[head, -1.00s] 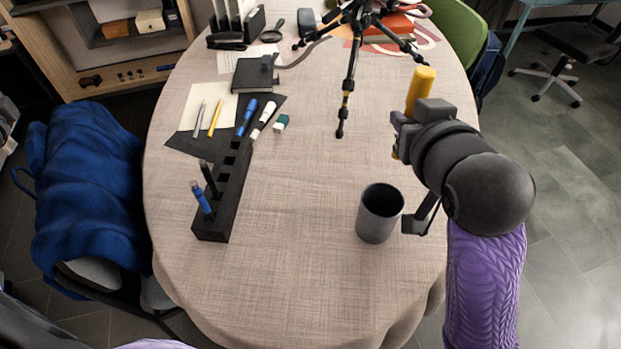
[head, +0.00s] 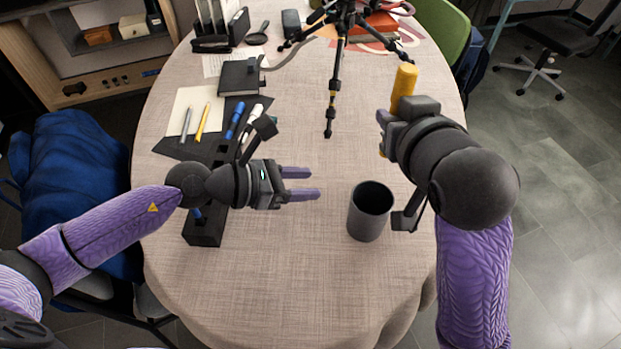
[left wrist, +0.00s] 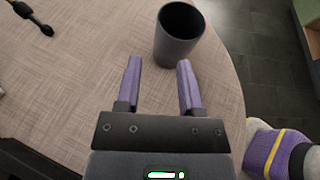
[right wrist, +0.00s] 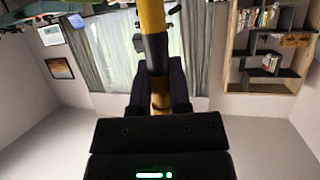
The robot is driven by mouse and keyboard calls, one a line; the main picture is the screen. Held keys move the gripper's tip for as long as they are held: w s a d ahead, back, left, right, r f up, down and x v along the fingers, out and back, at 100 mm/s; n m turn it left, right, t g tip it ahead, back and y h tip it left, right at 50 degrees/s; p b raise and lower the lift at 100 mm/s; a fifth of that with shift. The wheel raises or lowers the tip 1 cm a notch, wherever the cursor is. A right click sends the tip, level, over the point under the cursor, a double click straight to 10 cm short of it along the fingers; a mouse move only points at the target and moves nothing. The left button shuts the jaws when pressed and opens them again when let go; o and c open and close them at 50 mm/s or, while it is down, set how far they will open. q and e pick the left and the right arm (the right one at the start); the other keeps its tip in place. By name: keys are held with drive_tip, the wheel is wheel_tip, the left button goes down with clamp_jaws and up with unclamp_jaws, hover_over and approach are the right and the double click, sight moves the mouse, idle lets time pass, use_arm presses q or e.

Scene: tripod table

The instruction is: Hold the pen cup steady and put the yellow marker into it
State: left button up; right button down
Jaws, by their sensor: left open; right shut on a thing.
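The pen cup (head: 369,214) is a dark grey cylinder standing upright and empty-looking near the table's front right. It also shows in the left wrist view (left wrist: 178,42), just beyond the left fingertips. My left gripper (head: 318,183) is open and points at the cup from the left, with a gap between them. My right gripper (head: 381,133) is shut on the yellow marker (head: 403,86), held upright above the table behind and right of the cup. In the right wrist view the marker (right wrist: 152,50) stands between the fingers, with a dark band around it.
A black pen block (head: 204,233) lies under my left arm, partly hidden. A black tripod (head: 333,92) stands at the back. Behind the block lie a notebook (head: 238,78), a paper (head: 190,108), pens and markers. The table front is clear.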

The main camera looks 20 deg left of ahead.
sight(363, 184)
use_arm(q)
drive_tip(key=x, duration=1.1)
drive_tip(key=shift+w+d+f, duration=0.15)
drive_tip(key=shift+d+f, duration=0.05)
drive_tip(key=shift+d, duration=0.1)
clamp_jaws()
idle(0.7)
